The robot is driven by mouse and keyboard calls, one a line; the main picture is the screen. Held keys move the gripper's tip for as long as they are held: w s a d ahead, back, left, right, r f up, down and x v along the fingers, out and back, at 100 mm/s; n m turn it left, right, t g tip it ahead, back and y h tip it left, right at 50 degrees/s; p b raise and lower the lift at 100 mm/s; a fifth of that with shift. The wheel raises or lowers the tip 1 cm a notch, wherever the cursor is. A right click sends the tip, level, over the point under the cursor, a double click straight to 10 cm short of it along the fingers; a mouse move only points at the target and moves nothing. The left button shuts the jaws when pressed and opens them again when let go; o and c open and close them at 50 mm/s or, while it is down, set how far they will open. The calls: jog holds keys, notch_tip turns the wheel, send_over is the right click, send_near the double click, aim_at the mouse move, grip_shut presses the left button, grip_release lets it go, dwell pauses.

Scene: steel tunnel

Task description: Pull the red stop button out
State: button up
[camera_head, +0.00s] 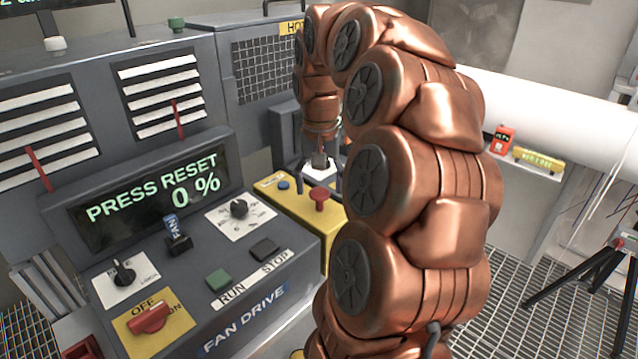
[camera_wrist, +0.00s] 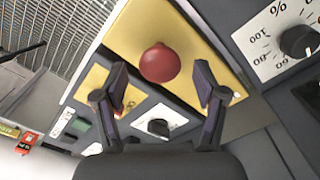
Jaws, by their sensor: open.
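The red stop button (camera_head: 319,194) is a round mushroom head on a yellow box (camera_head: 333,238) at the right of the grey console. In the wrist view the red button (camera_wrist: 160,63) shows whole, a little beyond and between the two dark fingertips. My gripper (camera_wrist: 161,80) is open, with one finger on each side of the button and visible gaps to both. In the head view my gripper comes down over the yellow box, partly hidden by my copper arm. The display (camera_head: 155,192) reads "PRESS RESET 0 %".
The console carries a red OFF/ON switch (camera_head: 149,319), a green RUN button (camera_head: 219,279), a dark STOP button (camera_head: 265,248) and a dial (camera_head: 239,209). A small blue button (camera_head: 283,185) sits beside the stop button. A tripod (camera_head: 600,265) stands at the right.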

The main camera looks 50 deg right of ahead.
aim_at(320, 191)
notch_tip(320, 191, up, 12)
dwell(0.8)
dwell(0.5)
jog(key=s+a+f+n, duration=0.1)
jog(key=a+f+n, duration=0.1)
jog(key=a, duration=0.4)
jog(key=s+a+f+n, duration=0.1)
jog(key=a+f+n, duration=0.1)
jog(key=a+f, duration=0.2)
jog(key=s+a+f+n, duration=0.1)
jog(key=a+f, duration=0.2)
jog(key=a, duration=0.5)
jog(key=shift+s+a+f+n+g, duration=0.15)
jog(key=shift+s+a+n+g, duration=0.1)
jog(key=shift+s+n+g, duration=0.15)
jog(key=s+a+f+n, duration=0.2)
jog(key=s+a+f, duration=0.4)
jog(key=shift+s+f+g, duration=0.2)
jog(key=shift+s+g, duration=0.1)
jog(key=shift+s, duration=0.1)
jog(key=shift+n, duration=0.7)
jog(key=s+a+f, duration=0.1)
jog(key=s+f, duration=0.1)
jog(key=s+a+f, duration=0.1)
jog(key=s+f, duration=0.1)
jog(key=s+a+f, duration=0.1)
jog(key=s+f, duration=0.1)
jog(key=s, duration=0.1)
jog(key=shift+a, duration=0.1)
